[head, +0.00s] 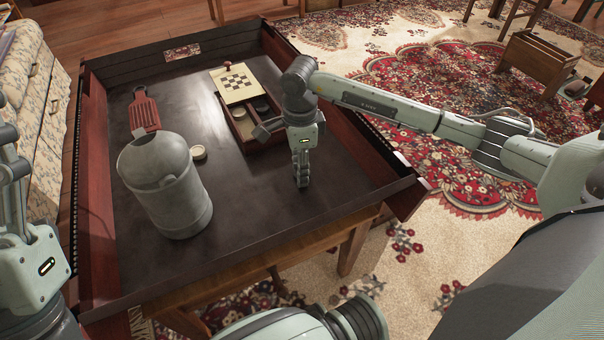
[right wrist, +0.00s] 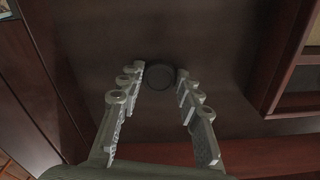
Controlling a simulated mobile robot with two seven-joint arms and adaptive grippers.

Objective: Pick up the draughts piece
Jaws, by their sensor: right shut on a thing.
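A dark round draughts piece (right wrist: 160,82) lies between the fingertips of my right gripper (right wrist: 160,72) in the right wrist view. The gripper is shut on it, with a finger on each side. In the head view my right gripper (head: 303,184) points down, low over the dark tabletop, right of and nearer than the games box; I cannot make out the piece there. My left gripper (head: 42,318) shows only in part at the left edge, and its fingers cannot be made out.
The dark table (head: 250,205) has raised wooden sides. A games box (head: 238,128) with a chequered board (head: 238,82) stands behind my right gripper. A grey jug (head: 168,190), pale round pieces (head: 198,153) and a reddish slotted tool (head: 144,112) are to the left. The front middle is clear.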

